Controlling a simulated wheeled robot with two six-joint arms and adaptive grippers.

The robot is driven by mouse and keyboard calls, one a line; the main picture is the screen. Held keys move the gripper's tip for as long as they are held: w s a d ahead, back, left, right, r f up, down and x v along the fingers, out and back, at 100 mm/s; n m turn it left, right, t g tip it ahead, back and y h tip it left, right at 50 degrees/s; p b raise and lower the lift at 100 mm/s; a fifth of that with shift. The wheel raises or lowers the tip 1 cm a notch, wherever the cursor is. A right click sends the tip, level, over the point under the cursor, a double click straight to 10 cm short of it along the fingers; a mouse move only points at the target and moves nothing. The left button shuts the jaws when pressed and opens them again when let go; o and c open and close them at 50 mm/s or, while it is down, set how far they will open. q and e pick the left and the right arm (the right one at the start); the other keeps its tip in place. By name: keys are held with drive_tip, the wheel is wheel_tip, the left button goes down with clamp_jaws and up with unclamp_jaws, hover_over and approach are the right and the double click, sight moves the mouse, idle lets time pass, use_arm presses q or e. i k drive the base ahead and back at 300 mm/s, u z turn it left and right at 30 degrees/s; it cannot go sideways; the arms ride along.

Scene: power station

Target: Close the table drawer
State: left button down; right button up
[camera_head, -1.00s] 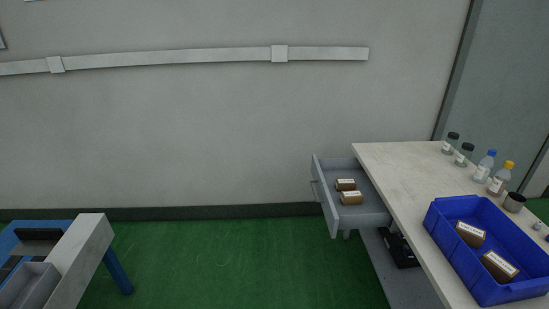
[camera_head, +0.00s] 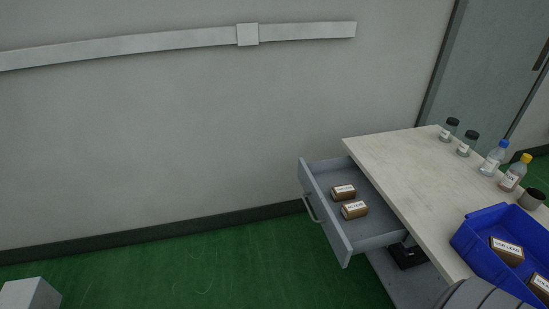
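The grey table drawer (camera_head: 338,222) sticks out open from the left side of the table (camera_head: 412,178). A handle (camera_head: 312,209) is on its front, which faces left. Neither of my grippers shows in the head view. A grey rounded part at the bottom right edge looks like part of my arm.
Several small bottles (camera_head: 490,160) and a dark cup (camera_head: 531,198) line the far edge. A pale block corner (camera_head: 30,294) shows bottom left. Green floor (camera_head: 190,270) left of the drawer is clear.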

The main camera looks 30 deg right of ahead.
sight(381, 228)
drive_tip(key=z, duration=0.25)
drive_tip(key=i, duration=0.95)
drive_tip(key=z, duration=1.4)
drive_tip(key=i, duration=0.65)
drive_tip(key=z, duration=0.65)
